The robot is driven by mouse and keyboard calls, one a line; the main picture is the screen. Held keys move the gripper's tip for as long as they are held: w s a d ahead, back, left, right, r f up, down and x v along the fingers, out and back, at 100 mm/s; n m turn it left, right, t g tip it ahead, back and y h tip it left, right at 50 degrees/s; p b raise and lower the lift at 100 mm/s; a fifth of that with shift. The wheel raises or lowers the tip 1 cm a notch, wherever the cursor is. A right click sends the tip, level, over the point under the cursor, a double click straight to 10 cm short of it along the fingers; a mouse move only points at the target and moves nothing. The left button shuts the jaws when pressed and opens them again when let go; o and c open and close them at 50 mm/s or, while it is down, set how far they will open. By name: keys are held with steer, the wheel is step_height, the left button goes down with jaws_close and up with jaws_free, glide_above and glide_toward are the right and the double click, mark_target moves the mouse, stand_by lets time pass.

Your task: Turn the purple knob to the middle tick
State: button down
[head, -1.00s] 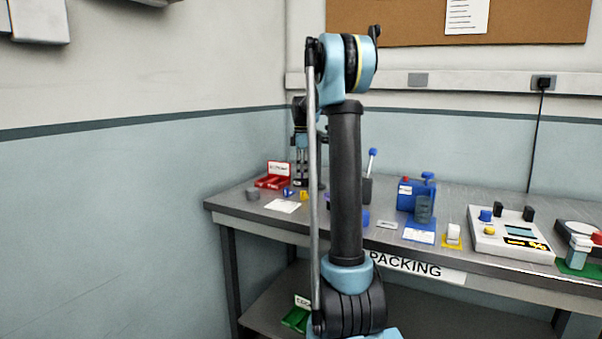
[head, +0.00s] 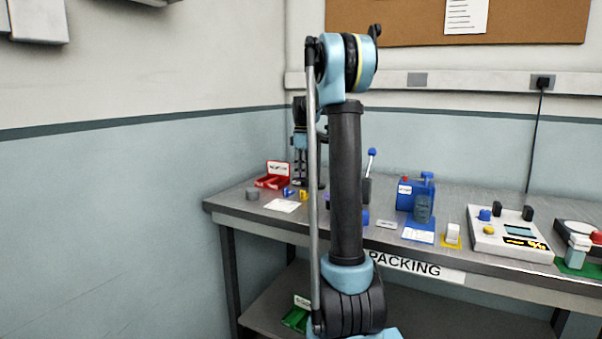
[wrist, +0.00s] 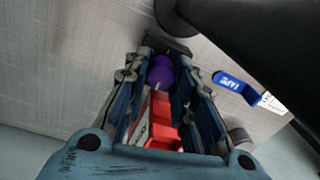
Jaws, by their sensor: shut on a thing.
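In the wrist view the purple knob (wrist: 160,72) lies between the two fingers of my gripper (wrist: 166,58), close to their tips. My gripper is shut on it, with a finger on each side. A short pale mark shows at the knob's lower edge. The tick marks cannot be made out. In the head view my gripper (head: 303,172) is low over the left part of the bench, partly behind my own arm. The knob cannot be made out there.
A red bin with a white label (head: 272,181) stands right by my gripper. A blue TAPE holder (wrist: 236,88) and a grey round piece (head: 252,194) are near. A lever with a blue ball (head: 371,153), a blue box (head: 415,195) and a white panel (head: 490,240) stand farther right.

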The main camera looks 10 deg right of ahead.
steer(key=c, duration=2.4)
jaws_free()
steer(key=shift+w, duration=0.2)
steer(key=c, duration=1.3)
jaws_free()
steer(key=r, duration=1.2)
steer(key=shift+w+d, duration=0.1)
steer(key=shift+w, duration=0.2)
